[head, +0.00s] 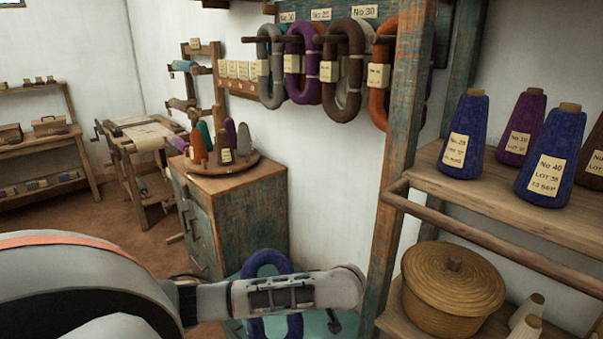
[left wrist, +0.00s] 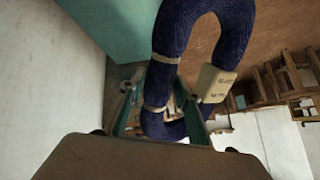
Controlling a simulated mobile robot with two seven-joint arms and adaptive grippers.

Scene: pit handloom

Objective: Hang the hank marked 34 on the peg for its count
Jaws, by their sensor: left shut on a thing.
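A dark blue hank (head: 266,262) shows above and below my left forearm in the head view. In the left wrist view the hank (left wrist: 205,45) is a thick loop with pale ties and a cream tag (left wrist: 214,83), whose writing is too small to read. My left gripper (left wrist: 160,118) is shut on the hank's lower bend. The peg rail on the wall carries cream labels, among them No 20 (head: 321,14) and No 30 (head: 364,11). Grey (head: 265,80), purple (head: 297,85), brown (head: 340,95) and orange (head: 379,100) hanks hang on its pegs. My right gripper is not in view.
A blue-brown upright post (head: 400,130) stands right of the hanks. Shelves behind a rail (head: 470,235) hold labelled cones (head: 465,140) and a lidded basket (head: 452,288). A worn cabinet (head: 245,220) with spools on a round tray stands left. Open floor lies farther left.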

